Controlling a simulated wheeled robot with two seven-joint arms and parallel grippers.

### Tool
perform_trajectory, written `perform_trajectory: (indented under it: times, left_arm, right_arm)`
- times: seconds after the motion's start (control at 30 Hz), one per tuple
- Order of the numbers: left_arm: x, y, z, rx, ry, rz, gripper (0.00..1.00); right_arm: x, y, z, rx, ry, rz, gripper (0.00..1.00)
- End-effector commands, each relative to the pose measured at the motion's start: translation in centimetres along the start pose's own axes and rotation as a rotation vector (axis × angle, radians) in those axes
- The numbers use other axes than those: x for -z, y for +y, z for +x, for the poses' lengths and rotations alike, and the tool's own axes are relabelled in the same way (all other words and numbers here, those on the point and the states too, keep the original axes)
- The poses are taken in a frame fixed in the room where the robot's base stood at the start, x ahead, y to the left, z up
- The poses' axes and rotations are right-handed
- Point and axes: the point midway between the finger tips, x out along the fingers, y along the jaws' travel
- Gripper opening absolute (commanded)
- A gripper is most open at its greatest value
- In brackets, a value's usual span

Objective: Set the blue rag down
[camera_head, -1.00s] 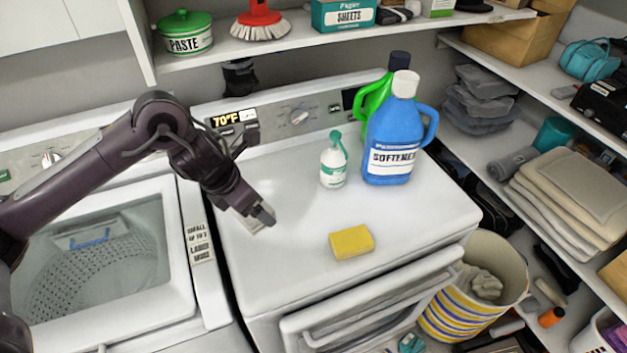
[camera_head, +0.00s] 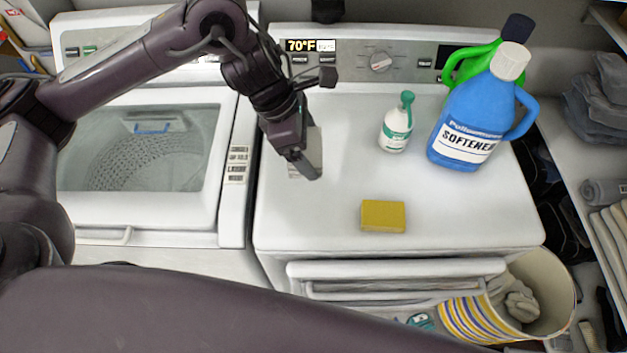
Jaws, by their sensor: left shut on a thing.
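My left gripper (camera_head: 305,166) points down over the left part of the white dryer top (camera_head: 345,200). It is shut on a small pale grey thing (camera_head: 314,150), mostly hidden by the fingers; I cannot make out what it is. I see no clear blue rag. A small blue strip (camera_head: 152,128) shows inside the open washer (camera_head: 235,180), at the back of its opening. My right gripper is out of view.
A yellow sponge (camera_head: 383,216) lies near the dryer's front edge. A small white bottle (camera_head: 397,125), a blue softener jug (camera_head: 475,115) and a green jug (camera_head: 462,62) stand behind it. A striped basket (camera_head: 470,318) is at lower right. The dryer top's middle is clear.

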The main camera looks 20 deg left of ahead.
Motion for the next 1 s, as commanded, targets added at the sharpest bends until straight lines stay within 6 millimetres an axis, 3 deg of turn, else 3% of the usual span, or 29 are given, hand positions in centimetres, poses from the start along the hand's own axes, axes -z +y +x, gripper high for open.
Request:
perform_trajectory:
  times: [0.4, 1.0]
  left_arm:
    - [3.3, -0.1, 8.0, 0.004, -0.001, -0.005, 0.61]
    - [5.8, 0.0, 13.9, -0.001, 0.001, -0.004, 0.61]
  right_arm:
    - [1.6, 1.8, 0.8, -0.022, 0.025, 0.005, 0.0]
    - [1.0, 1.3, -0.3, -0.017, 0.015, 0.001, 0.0]
